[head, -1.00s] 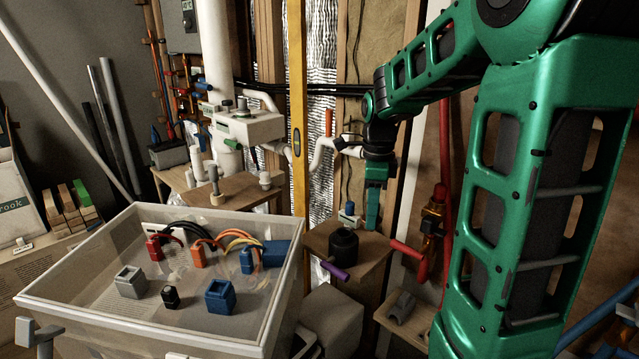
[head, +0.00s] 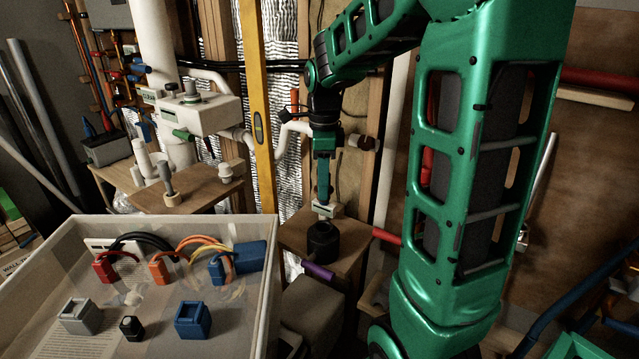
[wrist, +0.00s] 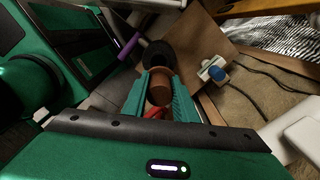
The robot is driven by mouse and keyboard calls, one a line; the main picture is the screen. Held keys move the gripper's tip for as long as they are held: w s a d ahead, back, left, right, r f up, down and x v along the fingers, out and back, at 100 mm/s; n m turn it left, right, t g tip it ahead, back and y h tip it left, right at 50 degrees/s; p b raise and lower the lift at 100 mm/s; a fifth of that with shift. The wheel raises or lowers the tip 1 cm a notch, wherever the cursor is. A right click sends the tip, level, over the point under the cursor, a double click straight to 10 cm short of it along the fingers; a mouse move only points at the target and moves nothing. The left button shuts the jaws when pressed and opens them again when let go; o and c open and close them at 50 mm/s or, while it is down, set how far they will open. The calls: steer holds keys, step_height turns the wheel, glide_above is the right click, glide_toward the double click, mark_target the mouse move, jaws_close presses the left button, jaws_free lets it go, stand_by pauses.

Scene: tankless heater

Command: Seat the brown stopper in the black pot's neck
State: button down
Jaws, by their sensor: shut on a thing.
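The black pot (head: 322,241) stands on a small wooden shelf (head: 355,246), with a purple handle (head: 318,271) sticking out toward the front. In the wrist view the dark pot (wrist: 158,53) lies just beyond my fingertips. My gripper (head: 323,198) points down directly above the pot in the head view. Its teal fingers (wrist: 161,92) are shut on the brown stopper (wrist: 161,88), seen between them in the wrist view. The stopper is lined up with the pot, but its lower end and the neck are hidden, so I cannot tell whether they touch.
A white fitting with a blue knob (wrist: 214,72) sits on the shelf close beside the pot. A clear-walled bin (head: 262,305) with connectors and blocks stands at the left front. A white valve unit (head: 200,113) and a yellow level (head: 254,110) are behind.

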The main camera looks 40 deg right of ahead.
steer(key=shift+f, duration=2.5)
steer(key=shift+s+f, duration=0.1)
steer(key=shift+s, duration=0.05)
steer(key=shift+f, duration=1.55)
steer(key=shift+f, duration=1)
stand_by(0.4)
steer(key=c, duration=1.4)
jaws_free()
steer(key=shift+o, duration=0.2)
steer(key=shift+r, duration=0.15)
